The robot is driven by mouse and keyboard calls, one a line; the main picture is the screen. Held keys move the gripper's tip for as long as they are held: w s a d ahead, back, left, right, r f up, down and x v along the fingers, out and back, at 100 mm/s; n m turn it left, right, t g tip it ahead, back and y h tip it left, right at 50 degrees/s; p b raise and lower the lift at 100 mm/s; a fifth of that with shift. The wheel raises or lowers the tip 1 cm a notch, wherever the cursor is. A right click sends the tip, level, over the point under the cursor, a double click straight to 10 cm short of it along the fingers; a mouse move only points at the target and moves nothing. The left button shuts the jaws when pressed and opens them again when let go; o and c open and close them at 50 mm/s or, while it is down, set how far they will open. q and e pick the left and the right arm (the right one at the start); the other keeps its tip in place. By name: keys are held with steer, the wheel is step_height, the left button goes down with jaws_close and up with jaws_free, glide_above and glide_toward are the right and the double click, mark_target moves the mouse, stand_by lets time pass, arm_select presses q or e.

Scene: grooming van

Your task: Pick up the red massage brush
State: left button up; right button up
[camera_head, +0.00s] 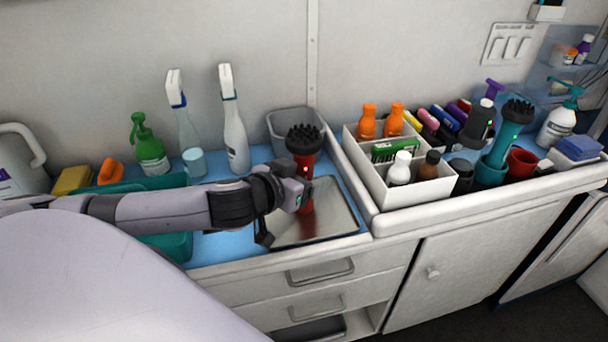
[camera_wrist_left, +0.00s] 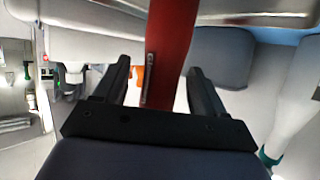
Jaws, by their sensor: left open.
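The red massage brush (camera_head: 306,162) stands upright over the shiny metal tray (camera_head: 338,222), with its dark bristled head on top. Its lower end is partly hidden by my left gripper. My left gripper (camera_head: 290,204) is open at the brush's handle, coming from the left. In the left wrist view the red handle (camera_wrist_left: 170,48) shows between the two dark fingers of the gripper (camera_wrist_left: 158,68), with gaps visible on both sides. My right gripper is not in view.
Spray bottles (camera_head: 235,130) and a green pump bottle (camera_head: 149,150) stand at the back left. A grey bin (camera_head: 290,122) is behind the brush. A white divided organizer (camera_head: 414,192) with small bottles stands to the right. A teal brush (camera_head: 508,130) stands farther right.

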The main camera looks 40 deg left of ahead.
arm_select(q)
steer(key=shift+c, duration=0.4)
steer(key=c, duration=1)
steer(key=shift+c, duration=1.2)
steer(key=shift+r, duration=0.15)
